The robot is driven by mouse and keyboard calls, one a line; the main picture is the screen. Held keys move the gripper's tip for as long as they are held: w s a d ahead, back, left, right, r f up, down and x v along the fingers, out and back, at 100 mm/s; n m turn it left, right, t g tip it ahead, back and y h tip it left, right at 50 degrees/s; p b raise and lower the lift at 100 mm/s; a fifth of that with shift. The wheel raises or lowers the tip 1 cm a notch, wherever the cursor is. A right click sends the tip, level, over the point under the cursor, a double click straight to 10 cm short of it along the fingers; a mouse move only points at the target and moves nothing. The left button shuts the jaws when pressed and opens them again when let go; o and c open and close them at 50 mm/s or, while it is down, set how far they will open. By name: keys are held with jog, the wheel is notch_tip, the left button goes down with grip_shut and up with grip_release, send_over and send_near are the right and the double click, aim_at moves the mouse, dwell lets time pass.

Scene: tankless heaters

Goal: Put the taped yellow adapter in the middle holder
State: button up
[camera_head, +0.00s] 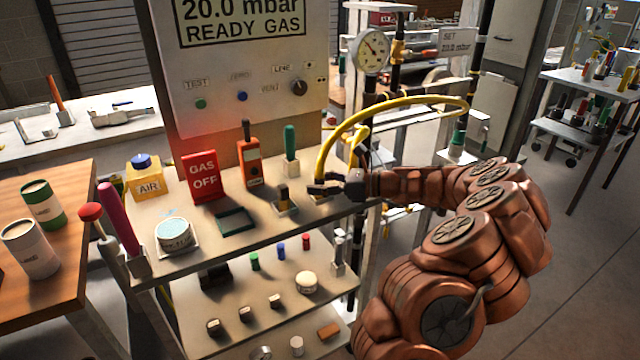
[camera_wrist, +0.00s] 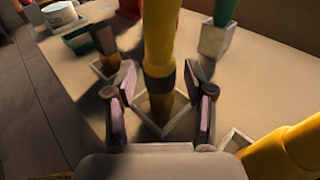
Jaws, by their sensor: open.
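The taped yellow adapter (camera_wrist: 160,60) is a thick yellow tube with a black tape band. In the wrist view it stands roughly upright, its lower end within the middle square holder (camera_wrist: 178,128); how deep it sits is hidden. In the head view a yellow tube (camera_head: 322,160) rises behind my gripper and curves into a hose. My gripper (camera_wrist: 160,98) is open, one finger on each side of the adapter, low near the holder. It also shows in the head view (camera_head: 326,188). I cannot tell whether the fingers touch the tube.
A left holder (camera_wrist: 97,70) has a dark plug. A right holder (camera_wrist: 232,140) is beside another yellow tube (camera_wrist: 290,150). A green-handled tool (camera_head: 290,140) stands behind. A GAS OFF sign (camera_head: 203,177), orange meter (camera_head: 249,163) and green tray (camera_head: 236,221) are left on the shelf.

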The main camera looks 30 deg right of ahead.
jog(key=v, duration=1.2)
jog(key=s+a+r+n+g+y, duration=0.15)
jog(key=a+n+g, duration=0.35)
jog(key=a, duration=0.8)
jog(key=a+r+n+g, duration=0.2)
jog(key=a+n+g, duration=0.3)
jog(key=a, duration=0.7)
jog(key=s+a+f+n+g+h, duration=0.3)
jog(key=s+a+n+h, duration=0.1)
jog(key=s+a+n, duration=0.6)
jog(key=s+d+f+n+g+h, duration=0.1)
jog(key=s+f+n+h, duration=0.2)
jog(key=s, duration=0.6)
jog(key=s+d+f+n+g+h, duration=0.1)
jog(key=s+d+f+n+h, duration=0.1)
jog(key=s+n+h, duration=0.3)
jog(key=s+f, duration=0.1)
jog(key=s, duration=0.3)
jog(key=shift+s+d+f, duration=0.2)
jog(key=shift+f, duration=0.15)
